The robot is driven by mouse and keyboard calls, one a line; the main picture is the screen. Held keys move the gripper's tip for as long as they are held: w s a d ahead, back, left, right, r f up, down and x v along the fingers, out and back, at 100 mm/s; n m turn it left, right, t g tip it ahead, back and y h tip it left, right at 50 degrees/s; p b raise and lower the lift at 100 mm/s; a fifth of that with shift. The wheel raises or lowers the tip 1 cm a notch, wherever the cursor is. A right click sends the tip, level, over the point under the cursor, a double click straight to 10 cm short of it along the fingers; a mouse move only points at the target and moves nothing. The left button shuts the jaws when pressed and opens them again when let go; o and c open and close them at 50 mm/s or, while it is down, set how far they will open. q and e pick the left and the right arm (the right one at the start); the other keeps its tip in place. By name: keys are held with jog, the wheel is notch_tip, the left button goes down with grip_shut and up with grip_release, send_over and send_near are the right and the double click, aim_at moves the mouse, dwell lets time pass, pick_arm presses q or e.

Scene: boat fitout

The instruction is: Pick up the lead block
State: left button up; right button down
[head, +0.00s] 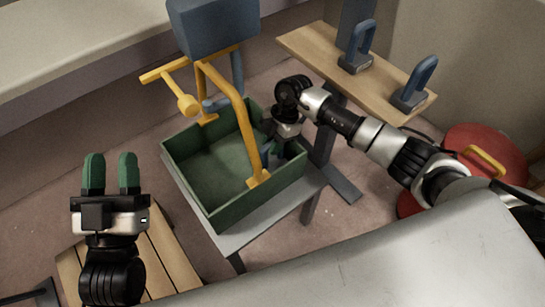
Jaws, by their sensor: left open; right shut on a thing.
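Two dark grey blocks with blue loop handles, which look like lead blocks, stand on a wooden shelf: one farther left (355,64), one nearer the right end (409,98). My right gripper (282,150) points down at the right side of the green crate (225,212), away from both. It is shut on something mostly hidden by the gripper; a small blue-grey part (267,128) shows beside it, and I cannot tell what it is. My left gripper (111,172) is open and empty at the lower left, its green fingers upright and apart.
The crate sits on a grey stand (255,228). A yellow frame (236,105) with a blue box (212,27) rises over and into the crate. A wooden slatted platform (168,245) is at lower left. A red round object (480,150) with a yellow handle stands right.

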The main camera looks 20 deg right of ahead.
dwell(0.5)
jog(key=shift+w+r, duration=0.1)
jog(key=shift+r, duration=0.05)
jog(key=shift+r+p, duration=0.3)
jog(key=shift+r, duration=0.25)
notch_tip(320, 180, up, 7)
jog(key=p, duration=0.3)
jog(key=shift+r, duration=0.2)
pick_arm(q)
jog(key=s+a+f+g+y+p, duration=0.1)
jog(key=s+a+f+g+y, duration=0.1)
jog(key=f+g, duration=0.5)
jog(key=s+a+f+g+y+p, duration=0.1)
jog(key=s+a+f+g+y, duration=0.1)
jog(key=s+f+g, duration=0.3)
jog(key=shift+a+f+n+g+y+p, duration=0.35)
jog(key=shift+f+g+y, duration=0.25)
jog(key=shift+f+g, duration=1.3)
pick_arm(e)
notch_tip(320, 180, up, 9)
jog(key=shift+r, duration=0.2)
